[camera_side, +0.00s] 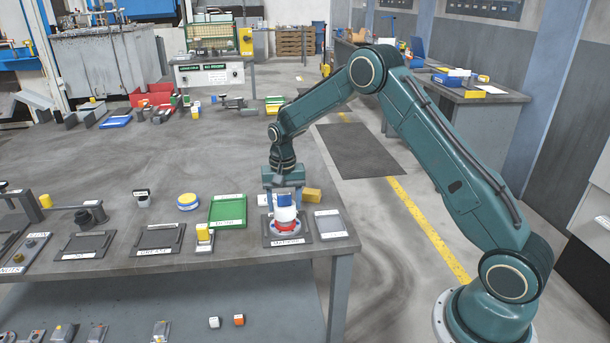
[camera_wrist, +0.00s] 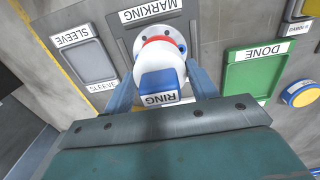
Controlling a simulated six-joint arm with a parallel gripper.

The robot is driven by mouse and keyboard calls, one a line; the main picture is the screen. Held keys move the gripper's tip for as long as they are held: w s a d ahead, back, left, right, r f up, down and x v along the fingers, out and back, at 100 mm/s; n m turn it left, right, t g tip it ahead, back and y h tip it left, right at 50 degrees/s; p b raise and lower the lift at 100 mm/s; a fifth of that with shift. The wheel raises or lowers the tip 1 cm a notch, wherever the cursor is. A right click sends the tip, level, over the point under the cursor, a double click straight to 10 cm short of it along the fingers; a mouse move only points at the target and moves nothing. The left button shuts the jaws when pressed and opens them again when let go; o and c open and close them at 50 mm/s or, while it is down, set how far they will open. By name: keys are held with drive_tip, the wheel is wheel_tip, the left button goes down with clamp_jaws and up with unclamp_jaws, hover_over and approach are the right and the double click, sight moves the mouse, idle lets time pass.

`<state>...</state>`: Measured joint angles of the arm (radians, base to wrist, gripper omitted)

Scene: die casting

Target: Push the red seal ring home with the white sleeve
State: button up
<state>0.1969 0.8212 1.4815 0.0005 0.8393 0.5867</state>
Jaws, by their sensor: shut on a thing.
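My gripper (camera_side: 285,203) points down over the pad labelled MARKING and is shut on the white sleeve (camera_side: 284,214). The red seal ring (camera_side: 290,226) shows as a band just below the sleeve, above a pale flanged base (camera_side: 287,235). In the wrist view the ring (camera_wrist: 157,40) is partly covered by the sleeve. The sleeve looks in contact with it, but I cannot tell how deep the ring sits.
The MARKING pad (camera_side: 271,241) lies near the table's front right corner. The grey SLEEVE tray (camera_side: 329,225) to its right is empty. The green DONE tray (camera_side: 228,211) is to the left, also empty. A yellow block (camera_side: 312,195) stands close behind my gripper.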

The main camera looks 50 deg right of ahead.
sight(284, 194)
drive_tip(key=shift+r, duration=2.15)
drive_tip(key=shift+r, duration=0.1)
